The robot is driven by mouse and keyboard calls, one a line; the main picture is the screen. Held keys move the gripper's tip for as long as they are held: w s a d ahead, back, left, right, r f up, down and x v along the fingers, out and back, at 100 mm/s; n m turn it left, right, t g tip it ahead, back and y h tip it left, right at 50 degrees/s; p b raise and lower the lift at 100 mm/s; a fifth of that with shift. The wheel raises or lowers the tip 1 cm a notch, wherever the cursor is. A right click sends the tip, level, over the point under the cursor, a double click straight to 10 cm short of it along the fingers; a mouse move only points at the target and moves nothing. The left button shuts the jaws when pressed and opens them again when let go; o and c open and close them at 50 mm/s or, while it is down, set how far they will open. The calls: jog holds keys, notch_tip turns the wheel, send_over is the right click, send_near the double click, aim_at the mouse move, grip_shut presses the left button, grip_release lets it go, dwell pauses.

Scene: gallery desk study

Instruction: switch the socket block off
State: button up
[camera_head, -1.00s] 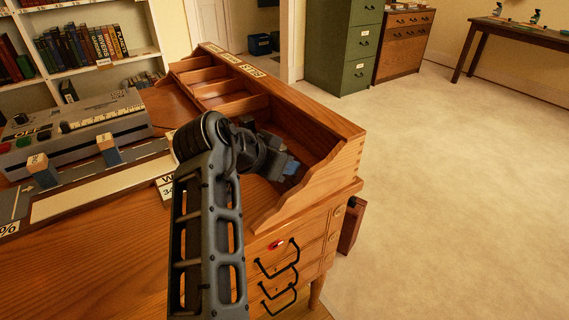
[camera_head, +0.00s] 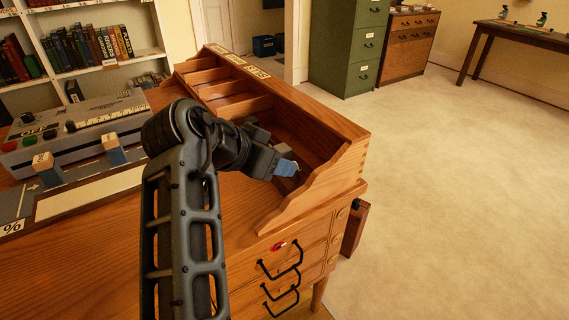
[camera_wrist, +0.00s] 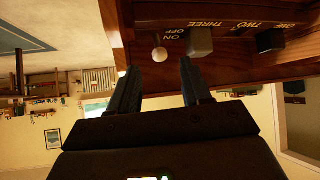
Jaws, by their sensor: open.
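In the wrist view, upside down, the socket block (camera_wrist: 228,14) is a dark wooden panel lettered ON, OFF, THREE, TWO and ONE. A pale round switch knob (camera_wrist: 160,54) sits by the ON/OFF lettering. A grey plug (camera_wrist: 200,41) sits by THREE and a black plug (camera_wrist: 270,40) nearer ONE and TWO. My gripper (camera_wrist: 159,68) is open and empty, its fingertips just short of the knob on either side in the picture; no contact shows. In the head view my gripper (camera_head: 287,168) is at the desk's open compartment; I cannot make out the block there.
The wooden desk organiser (camera_head: 315,108) has dividers and a raised side wall close to my gripper. Drawers with black handles (camera_head: 281,258) are below. A grey machine (camera_head: 85,130) stands on the desk at left. The floor (camera_head: 460,190) at right is clear.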

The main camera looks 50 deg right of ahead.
jog(key=shift+v, duration=1.3)
jog(key=w+d+r+n+t+h+p, duration=0.25)
jog(key=d+r+n+t+h, duration=0.35)
jog(key=d, duration=0.5)
jog(key=s+a+f+n+t+y+p, duration=0.1)
jog(key=s+a+f+n+t+y, duration=0.4)
jog(key=s+n+y, duration=0.25)
jog(key=s+a+f+n+t+y+p, duration=0.1)
jog(key=s+a+f+n+t+y, duration=0.45)
jog(key=s+n, duration=0.25)
jog(key=s+a+r+m+y+p, duration=0.1)
jog(key=s+a, duration=0.4)
jog(key=s, duration=0.4)
jog(key=s+a+r+m+g+y+p, duration=0.1)
jog(key=s+a+r+m+y, duration=0.1)
jog(key=s+a, duration=0.3)
jog(key=v, duration=0.4)
jog(key=shift+s+a+f, duration=0.3)
jog(key=shift+s, duration=0.15)
